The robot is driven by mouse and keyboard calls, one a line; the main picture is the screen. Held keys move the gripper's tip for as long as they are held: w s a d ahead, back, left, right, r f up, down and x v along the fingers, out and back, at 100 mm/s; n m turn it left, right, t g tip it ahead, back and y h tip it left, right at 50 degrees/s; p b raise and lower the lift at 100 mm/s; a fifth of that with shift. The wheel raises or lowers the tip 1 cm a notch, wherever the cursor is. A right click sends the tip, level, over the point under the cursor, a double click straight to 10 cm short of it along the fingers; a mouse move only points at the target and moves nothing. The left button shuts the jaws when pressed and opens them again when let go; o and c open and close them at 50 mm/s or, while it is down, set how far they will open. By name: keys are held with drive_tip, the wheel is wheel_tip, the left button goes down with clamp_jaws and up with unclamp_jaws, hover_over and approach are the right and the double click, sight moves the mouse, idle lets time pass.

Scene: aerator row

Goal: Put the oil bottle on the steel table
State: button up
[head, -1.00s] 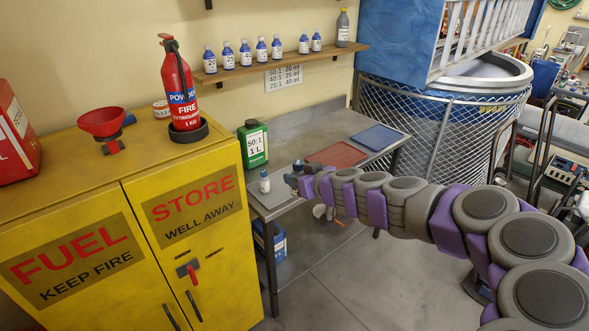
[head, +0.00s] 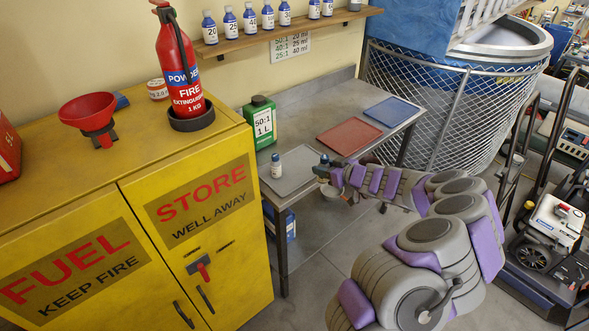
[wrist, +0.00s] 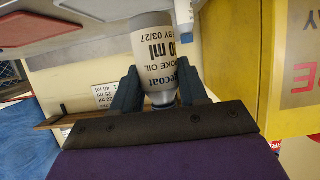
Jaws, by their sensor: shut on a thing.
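In the wrist view an oil bottle (wrist: 158,45) with a pale label shows between my two jaws, its cap end toward the palm and its label upside down in the picture. My gripper (wrist: 160,78) is shut on it. In the head view my gripper (head: 322,165) is over the front of the steel table (head: 345,88); the bottle in it is too small or hidden to make out there. A small white-labelled bottle (head: 276,166) stands upright on the grey mat (head: 298,180) at the table's left end, apart from the gripper.
The yellow fuel cabinet (head: 200,265) adjoins the table's left end. A green can (head: 260,124) stands at the back left. A red mat (head: 349,138) and a blue mat (head: 391,112) lie farther right. Several bottles stand on the wall shelf (head: 290,32).

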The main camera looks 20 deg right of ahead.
drive_tip(key=d+f, duration=0.3)
drive_tip(key=d, duration=0.1)
drive_tip(key=w, duration=0.4)
drive_tip(key=w+a+f, duration=0.1)
drive_tip(key=w, duration=0.4)
drive_tip(key=w+a+b, duration=0.1)
drive_tip(key=w, duration=0.3)
drive_tip(key=shift+w+a+f, duration=0.1)
drive_tip(key=shift+w+f, duration=0.1)
drive_tip(key=shift+w, duration=0.2)
drive_tip(key=shift+w+a, duration=0.15)
drive_tip(key=shift+w, duration=0.6)
wheel_tip(320, 180, down, 4)
drive_tip(key=shift+r+b, duration=0.2)
drive_tip(key=shift+b, duration=0.3)
drive_tip(key=o, duration=1.2)
drive_tip(key=shift+r, duration=0.1)
drive_tip(key=shift+c, duration=0.2)
